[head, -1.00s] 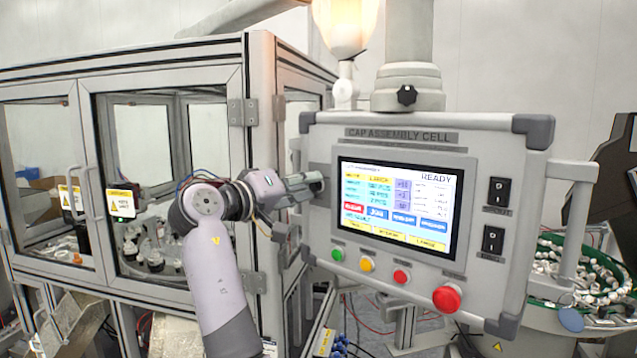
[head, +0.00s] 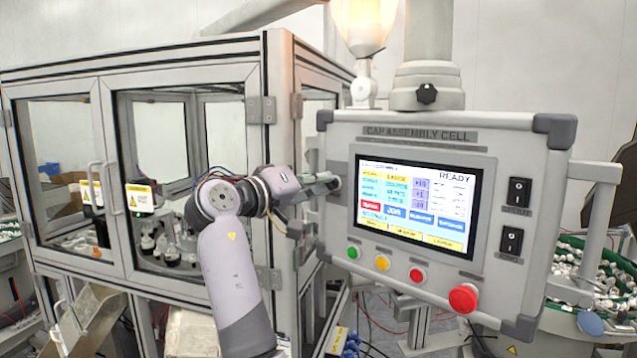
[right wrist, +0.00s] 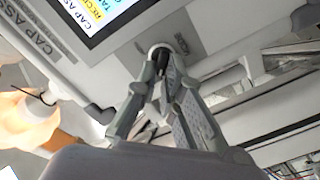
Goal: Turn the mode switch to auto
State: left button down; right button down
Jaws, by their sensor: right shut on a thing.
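The control panel (head: 480,290), headed CAP ASSEMBLY CELL, fills the right of the head view. Its screen (head: 412,205) reads READY. My right gripper (head: 336,184) reaches the panel's left side, beside the screen. In the right wrist view my right gripper (right wrist: 161,66) is shut on a small black knob, the mode switch (right wrist: 160,53), on a round pale base. The fingers hide most of the knob, so its pointing direction cannot be told. In the head view the gripper covers it. My left gripper is not in view.
Below the screen are green, yellow and red buttons and a large red mushroom button (head: 463,298). Two black rocker switches (head: 515,215) sit at the right. A glazed machine enclosure (head: 185,75) stands left, close behind my right arm. A bowl of caps (head: 590,265) is at right.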

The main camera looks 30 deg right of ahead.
jog(key=m+b, duration=0.3)
jog(key=m, duration=0.3)
jog(key=s+m+b, duration=0.1)
jog(key=m+b, duration=0.3)
jog(key=m, duration=0.2)
jog(key=m+b, duration=0.3)
jog(key=m, duration=0.2)
jog(key=shift+s+d+f+m+b, duration=0.1)
jog(key=shift+s+d+m+b, duration=0.1)
jog(key=shift+m+b, duration=0.2)
dwell(0.6)
jog(key=c, duration=1.7)
grip_release()
